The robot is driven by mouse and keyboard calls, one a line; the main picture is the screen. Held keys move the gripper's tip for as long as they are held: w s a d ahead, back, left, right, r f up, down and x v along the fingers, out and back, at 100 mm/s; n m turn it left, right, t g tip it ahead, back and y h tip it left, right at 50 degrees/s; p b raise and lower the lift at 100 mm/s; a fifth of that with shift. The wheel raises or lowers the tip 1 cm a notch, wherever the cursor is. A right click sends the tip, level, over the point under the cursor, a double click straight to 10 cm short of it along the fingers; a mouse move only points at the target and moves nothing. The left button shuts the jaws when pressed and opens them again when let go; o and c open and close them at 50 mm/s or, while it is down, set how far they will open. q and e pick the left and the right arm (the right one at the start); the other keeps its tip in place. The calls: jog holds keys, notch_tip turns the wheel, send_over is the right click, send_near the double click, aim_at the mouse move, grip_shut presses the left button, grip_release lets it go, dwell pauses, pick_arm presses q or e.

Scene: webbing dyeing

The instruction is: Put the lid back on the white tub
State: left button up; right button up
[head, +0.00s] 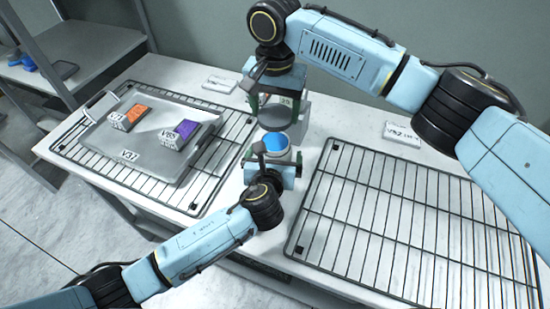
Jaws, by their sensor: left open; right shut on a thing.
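The white tub (276,154) stands on the worktop between the two wire racks. It is uncovered, and blue contents (275,142) show inside its round rim. My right gripper (274,112) is above and slightly behind the tub, pointing down. It is shut on a round grey piece (273,117) that looks like the lid, held apart from the tub and partly hidden by the gripper. My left gripper (277,157) is open at the near side of the tub, with its fingers close to the tub's sides. I cannot tell if they touch it.
The right wire rack (400,215) is empty. Small label cards (403,135) lie behind. A shelf (90,50) with blue items stands at far left.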

pick_arm(q)
jog(key=shift+x, duration=1)
jog(key=c, duration=1.4)
jog(key=shift+c, duration=0.3)
pick_arm(e)
send_over(275, 142)
jog(key=shift+f, duration=2.5)
